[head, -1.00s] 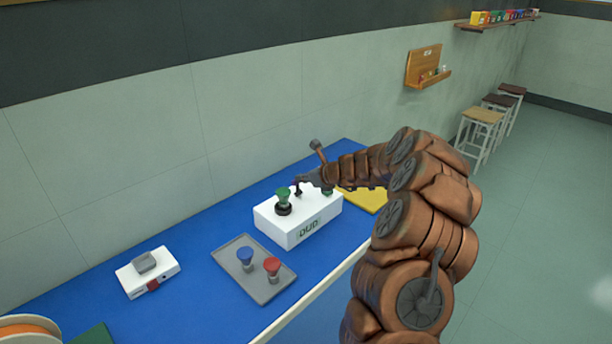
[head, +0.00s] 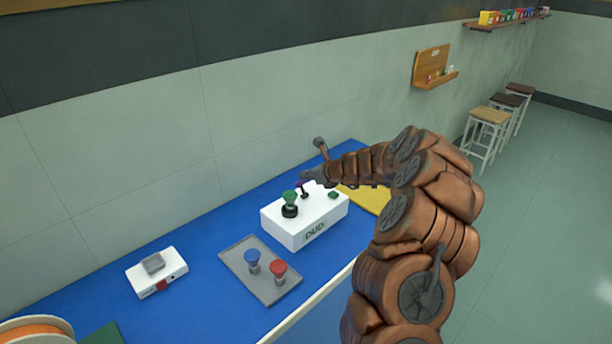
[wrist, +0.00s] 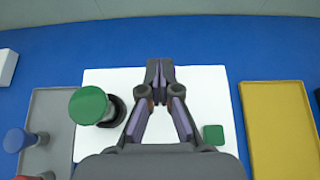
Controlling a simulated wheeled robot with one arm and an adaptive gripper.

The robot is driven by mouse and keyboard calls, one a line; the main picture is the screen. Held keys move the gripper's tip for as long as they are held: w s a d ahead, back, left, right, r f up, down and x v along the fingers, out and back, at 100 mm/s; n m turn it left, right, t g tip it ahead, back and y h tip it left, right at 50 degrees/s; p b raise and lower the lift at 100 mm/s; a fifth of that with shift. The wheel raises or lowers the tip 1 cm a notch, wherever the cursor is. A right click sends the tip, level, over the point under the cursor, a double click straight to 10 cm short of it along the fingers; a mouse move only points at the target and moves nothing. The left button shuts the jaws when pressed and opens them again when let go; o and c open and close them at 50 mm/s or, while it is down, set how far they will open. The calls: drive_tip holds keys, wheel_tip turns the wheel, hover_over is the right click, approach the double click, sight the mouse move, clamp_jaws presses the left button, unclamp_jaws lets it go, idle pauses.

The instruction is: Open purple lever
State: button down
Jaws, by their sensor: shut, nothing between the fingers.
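The white box marked DUD (head: 303,232) stands on the blue bench. My gripper (head: 304,176) is over the back of the box, just above and behind the lever. In the wrist view my gripper (wrist: 160,72) is shut and empty, its tips over the box's far edge. The lever cannot be made out there and is probably hidden by the fingers. The knob (wrist: 88,105) is left of the fingers; the button (wrist: 213,134) is right.
A grey tray (head: 237,259) with a blue and a red knob lies left of the box. A yellow tray (head: 372,199) lies right of it. A white device (head: 155,272) is farther left. The wall runs behind the bench. Bare blue surface lies behind the box.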

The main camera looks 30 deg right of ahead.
idle(0.3)
drive_tip(key=s+d+r, duration=0.1)
drive_tip(key=s+r, duration=0.4)
drive_tip(key=r, duration=0.6)
drive_tip(key=shift+s+d+r, duration=0.35)
drive_tip(key=shift+d, duration=0.05)
drive_tip(key=shift+a, duration=0.1)
